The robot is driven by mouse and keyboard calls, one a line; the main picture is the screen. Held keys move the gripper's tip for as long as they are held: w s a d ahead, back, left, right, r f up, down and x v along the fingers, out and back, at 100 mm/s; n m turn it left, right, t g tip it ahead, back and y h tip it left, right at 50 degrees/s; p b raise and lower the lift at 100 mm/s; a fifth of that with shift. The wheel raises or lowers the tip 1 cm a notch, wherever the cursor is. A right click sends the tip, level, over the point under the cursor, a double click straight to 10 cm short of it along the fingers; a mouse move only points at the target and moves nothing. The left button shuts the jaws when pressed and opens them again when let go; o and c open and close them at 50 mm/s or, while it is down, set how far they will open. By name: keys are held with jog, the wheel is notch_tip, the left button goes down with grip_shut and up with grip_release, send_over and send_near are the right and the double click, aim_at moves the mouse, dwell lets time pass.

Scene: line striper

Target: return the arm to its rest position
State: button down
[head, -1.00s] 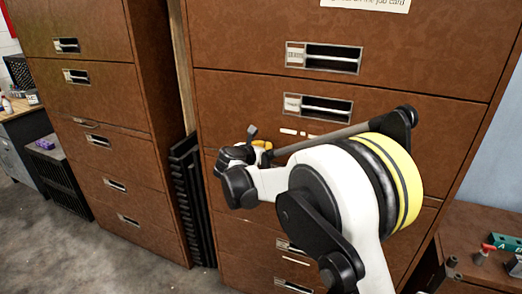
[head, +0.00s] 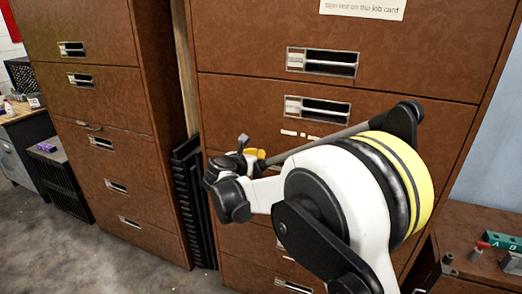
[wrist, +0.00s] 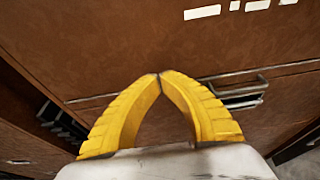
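My gripper (wrist: 159,77) shows in the wrist view as two yellow ribbed fingers whose tips meet. Nothing shows between them. In the head view my white arm is folded in front of the right brown cabinet, and only a bit of the yellow gripper (head: 254,154) shows past the wrist; its fingertips are hard to make out there. In the wrist view the fingers are in front of a brown drawer front with a metal label handle (wrist: 240,95) to their right. I cannot tell how far the fingers are from it.
The right brown cabinet (head: 400,85) stands close behind my arm. Another brown cabinet (head: 100,110) stands to the left, with dark stacked slats (head: 190,200) in the gap. A low brown surface (head: 480,225) with a green block (head: 503,242) is at the right. Grey floor (head: 40,220) is open at lower left.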

jog(key=p+v, duration=0.1)
jog(key=v, duration=0.5)
jog(key=s+d+r+m+g, duration=0.2)
jog(key=s+d+m, duration=0.5)
jog(key=d, duration=0.3)
jog(key=s+d+r+m+g, duration=0.25)
jog(key=s+d+m, duration=0.4)
jog(key=d, duration=0.45)
jog(key=s+d+f+m+g+y, duration=0.1)
jog(key=s+d+f+m+y, duration=0.1)
jog(key=s+m, duration=0.7)
jog(key=s+d+f+m+g+y, duration=0.1)
jog(key=s+d+f+m, duration=0.3)
jog(key=s+m, duration=0.6)
jog(key=s+f+y, duration=0.1)
jog(key=s, duration=0.2)
jog(key=shift+d+y, duration=0.2)
jog(key=shift+y, duration=0.1)
